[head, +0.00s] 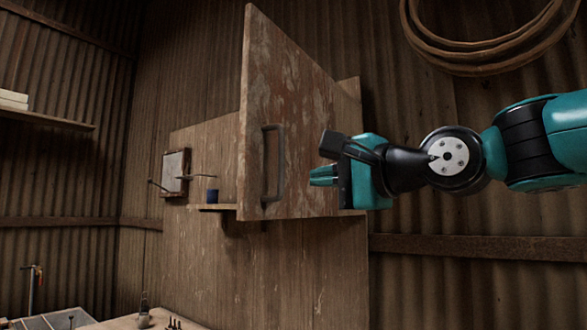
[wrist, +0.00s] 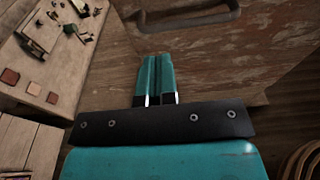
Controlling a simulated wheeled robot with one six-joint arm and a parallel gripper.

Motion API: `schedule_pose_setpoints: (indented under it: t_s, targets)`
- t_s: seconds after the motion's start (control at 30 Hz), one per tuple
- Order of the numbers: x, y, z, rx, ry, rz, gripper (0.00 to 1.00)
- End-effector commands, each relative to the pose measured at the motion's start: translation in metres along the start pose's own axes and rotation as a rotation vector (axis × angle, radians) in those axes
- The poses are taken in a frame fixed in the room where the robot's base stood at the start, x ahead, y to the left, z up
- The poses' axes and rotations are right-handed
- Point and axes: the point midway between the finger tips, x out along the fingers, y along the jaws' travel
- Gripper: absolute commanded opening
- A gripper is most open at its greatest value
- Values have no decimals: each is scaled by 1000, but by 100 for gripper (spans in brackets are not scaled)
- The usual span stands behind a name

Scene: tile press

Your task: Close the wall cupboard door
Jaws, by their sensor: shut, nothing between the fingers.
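The cupboard door (head: 300,100) is a worn wooden panel that stands open, swung out from the wall. Its dark bar handle (head: 273,165) is near its left edge. My gripper (head: 314,176) is shut and empty, to the right of the handle on the handle side of the door. In the wrist view, the shut fingers (wrist: 156,62) appear over the door's face (wrist: 225,65), with the handle (wrist: 190,18) beyond them at the top. I cannot tell whether the fingers touch the door. The cupboard's inside is mostly hidden behind the door.
A small shelf (head: 217,207) with a dark blue cup (head: 212,196) shows left of the door. A framed box with levers (head: 176,172) is on the wall board. A workbench (wrist: 55,60) with tools and tiles lies below. A coiled hose (head: 480,55) hangs upper right.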

Motion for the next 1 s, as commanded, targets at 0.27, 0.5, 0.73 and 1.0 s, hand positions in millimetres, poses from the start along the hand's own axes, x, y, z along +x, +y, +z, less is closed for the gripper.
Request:
schedule_pose_setpoints:
  t_s: [0.27, 0.5, 0.73, 1.0]
  targets:
    - [50, -4, 1, 0, -2, 2, 0]
    - [65, 0, 0, -1, 0, 1, 0]
    - [65, 0, 0, -1, 1, 1, 0]
    - [68, 0, -3, -1, 27, 1, 0]
